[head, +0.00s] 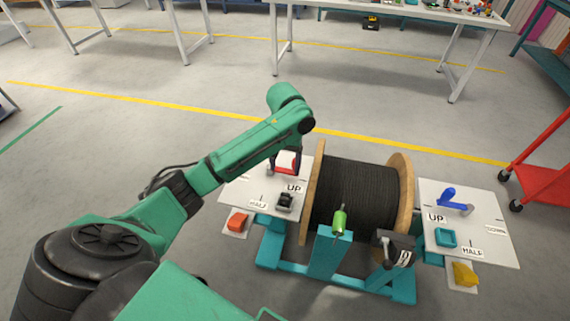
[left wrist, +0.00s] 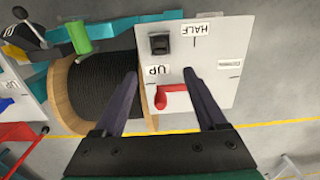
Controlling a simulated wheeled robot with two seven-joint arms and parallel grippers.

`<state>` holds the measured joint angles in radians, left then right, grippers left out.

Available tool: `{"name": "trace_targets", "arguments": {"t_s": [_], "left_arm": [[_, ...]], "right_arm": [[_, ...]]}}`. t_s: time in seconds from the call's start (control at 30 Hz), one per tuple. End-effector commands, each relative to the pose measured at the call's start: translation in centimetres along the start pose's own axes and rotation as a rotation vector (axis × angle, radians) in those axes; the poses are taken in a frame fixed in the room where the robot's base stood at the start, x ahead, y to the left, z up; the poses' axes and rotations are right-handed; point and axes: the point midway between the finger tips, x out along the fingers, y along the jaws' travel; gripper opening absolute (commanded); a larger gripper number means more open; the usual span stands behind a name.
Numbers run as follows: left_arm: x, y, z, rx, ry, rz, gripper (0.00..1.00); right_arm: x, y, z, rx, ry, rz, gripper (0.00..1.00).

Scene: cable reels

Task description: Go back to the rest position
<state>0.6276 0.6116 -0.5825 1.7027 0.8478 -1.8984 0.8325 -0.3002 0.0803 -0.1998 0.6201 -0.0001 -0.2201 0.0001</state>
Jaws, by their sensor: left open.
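My left gripper (head: 287,168) reaches down over the white left panel (head: 240,193), beside the cable reel. In the left wrist view its two fingers (left wrist: 163,82) are apart, and the red lever (left wrist: 172,97) lies in the gap between them, close to the UP label. Whether a finger touches the lever I cannot tell. In the head view the red lever (head: 287,158) is partly hidden by the gripper. The reel (head: 355,197) of black cable with wooden flanges sits in a teal stand. My right gripper is not in view.
A right panel (head: 490,225) has a blue lever (head: 453,201) near an UP label. A green handle (head: 340,219) and a black clamp-like part (head: 396,247) are at the stand's front. A red cart (head: 545,180) stands at right. Floor behind the reel is clear up to the white tables.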

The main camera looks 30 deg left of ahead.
Motion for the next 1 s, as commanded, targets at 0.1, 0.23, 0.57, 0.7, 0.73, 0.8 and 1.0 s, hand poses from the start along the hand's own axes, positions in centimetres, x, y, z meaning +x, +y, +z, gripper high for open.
{"name": "trace_targets", "arguments": {"t_s": [0.1, 0.23, 0.57, 0.7, 0.73, 0.8, 1.0], "left_arm": [[0.0, 0.0, 0.0, 0.0, 0.0, 0.0, 0.74], [0.1, 0.0, 0.0, 0.0, 0.0, 0.0, 0.74], [1.4, 1.1, 1.1, 0.055, 0.005, 0.019, 0.74], [5.0, 4.3, 5.6, 0.238, 0.059, 0.105, 0.74], [5.6, 4.8, 6.7, 0.275, 0.08, 0.125, 0.74], [6.4, 5.2, 8.8, 0.334, 0.128, 0.159, 0.74], [7.0, 3.6, 12.8, 0.398, 0.229, 0.17, 0.74]], "right_arm": [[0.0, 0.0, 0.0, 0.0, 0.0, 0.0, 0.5], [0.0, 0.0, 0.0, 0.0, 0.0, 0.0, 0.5], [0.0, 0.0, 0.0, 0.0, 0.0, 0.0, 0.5], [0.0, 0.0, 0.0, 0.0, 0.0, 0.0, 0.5], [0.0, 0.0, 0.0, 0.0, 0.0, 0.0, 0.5], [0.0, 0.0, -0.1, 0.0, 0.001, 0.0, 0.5], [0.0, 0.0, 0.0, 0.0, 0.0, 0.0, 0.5]]}}
